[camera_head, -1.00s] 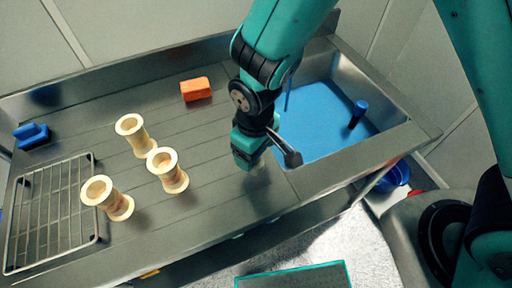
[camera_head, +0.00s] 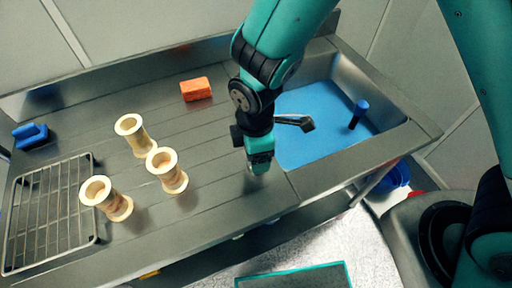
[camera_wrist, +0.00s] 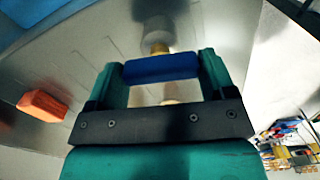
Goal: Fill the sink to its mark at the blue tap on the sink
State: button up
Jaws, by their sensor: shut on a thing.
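The metal sink (camera_head: 350,78) is at the right end of the counter, with flat blue, apparently water, inside (camera_head: 318,135). An upright dark-blue post (camera_head: 358,112) stands out of the blue. My gripper (camera_head: 259,168) is low over the counter, left of the sink. In the wrist view my gripper (camera_wrist: 162,62) is shut on a blue bar (camera_wrist: 145,70), apparently the tap's handle, with a brass-coloured part (camera_wrist: 158,46) behind it. My arm hides the rest of the tap in the head view. I cannot make out the sink's mark.
An orange block (camera_head: 196,89) lies behind on the counter; it also shows in the wrist view (camera_wrist: 42,105). Several cream spools (camera_head: 167,170) stand left of my gripper. A wire rack (camera_head: 48,215) and a blue object (camera_head: 30,136) are at the far left.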

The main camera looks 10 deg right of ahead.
jog(key=shift+r+n, duration=0.1)
jog(key=shift+n, duration=0.8)
jog(key=o, duration=0.9)
notch_tip(320, 180, up, 17)
jog(key=shift+r+b, duration=0.2)
jog(key=shift+b, duration=0.55)
jog(key=s+d+r+m+y, duration=0.1)
jog(key=s+d+m, duration=0.2)
jog(key=m, duration=0.1)
jog(key=s+d+r+m+y, duration=0.1)
jog(key=s+d+r+m, duration=0.1)
jog(key=s+d+m, duration=0.1)
jog(key=s+d+r+m+y, duration=0.1)
jog(key=s+d+m+y, duration=0.1)
jog(key=s+d+m, duration=0.2)
jog(key=shift+s+d+r+m, duration=0.1)
jog(key=shift+r+m, duration=0.05)
jog(key=shift+m, duration=0.6)
jog(key=shift+d+r+m, duration=0.1)
jog(key=shift+m, duration=0.65)
